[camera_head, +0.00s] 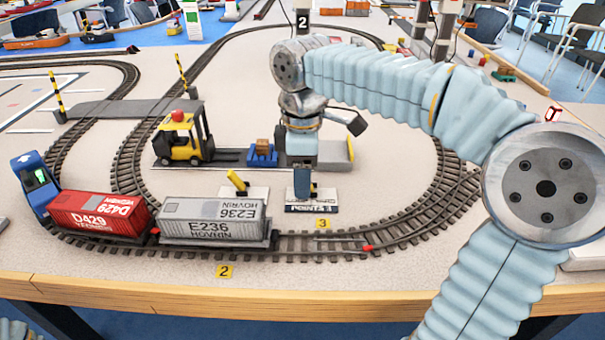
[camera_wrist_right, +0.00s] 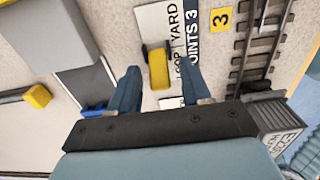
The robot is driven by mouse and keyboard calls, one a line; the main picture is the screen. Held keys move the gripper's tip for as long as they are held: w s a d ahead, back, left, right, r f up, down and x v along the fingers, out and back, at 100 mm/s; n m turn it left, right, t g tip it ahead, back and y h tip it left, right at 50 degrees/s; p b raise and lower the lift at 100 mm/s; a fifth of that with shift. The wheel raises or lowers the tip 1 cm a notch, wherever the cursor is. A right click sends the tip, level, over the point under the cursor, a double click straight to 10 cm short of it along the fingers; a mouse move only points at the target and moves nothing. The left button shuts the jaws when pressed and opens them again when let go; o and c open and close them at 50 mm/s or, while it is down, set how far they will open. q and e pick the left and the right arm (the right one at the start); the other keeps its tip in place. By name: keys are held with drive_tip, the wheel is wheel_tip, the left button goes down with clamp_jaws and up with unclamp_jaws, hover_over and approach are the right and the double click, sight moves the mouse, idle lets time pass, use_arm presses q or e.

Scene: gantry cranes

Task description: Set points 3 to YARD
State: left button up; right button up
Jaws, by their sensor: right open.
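The points 3 lever has a yellow handle (camera_wrist_right: 158,70) on a dark mount in the right wrist view, beside a white plate (camera_wrist_right: 172,18) reading LOOP, YARD and POINTS 3. The handle appears to lean toward LOOP. My right gripper (camera_wrist_right: 159,72) is open, with one finger on each side of the handle; I cannot tell whether either touches it. In the head view my right gripper (camera_head: 303,184) points down over the points 3 plate (camera_head: 325,209) and mostly hides the lever. My left gripper is not in view.
Another yellow lever (camera_head: 237,182) stands just left of my right gripper. A blue locomotive (camera_head: 37,185), red container (camera_head: 98,213) and grey container (camera_head: 212,220) stand on the front track. A yellow forklift (camera_head: 182,140) is behind. Yellow tag 3 (camera_head: 323,223) lies in front.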

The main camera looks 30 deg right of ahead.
sight(323, 193)
clamp_jaws()
drive_tip(key=shift+s+d+f+t+y+b, duration=0.15)
drive_tip(key=shift+d+t+y+b, duration=0.25)
drive_tip(key=shift+y+b, duration=0.55)
drive_tip(key=t+y+b, duration=0.1)
drive_tip(key=y+b, duration=0.1)
drive_tip(key=b, duration=0.2)
drive_tip(key=s+d+t+y+b, duration=0.1)
drive_tip(key=t+y+b, duration=0.1)
drive_tip(key=b, duration=0.2)
drive_tip(key=d+t+y+b, duration=0.1)
drive_tip(key=y+b, duration=0.1)
drive_tip(key=b, duration=0.2)
drive_tip(key=shift+s+f+y, duration=0.2)
drive_tip(key=shift+s+y, duration=0.05)
drive_tip(key=shift+s+d+r+t+y+b, duration=0.1)
drive_tip(key=shift+d+t+y+b, duration=0.1)
drive_tip(key=shift+t+y+b, duration=0.55)
drive_tip(key=shift+g, duration=0.25)
unclamp_jaws()
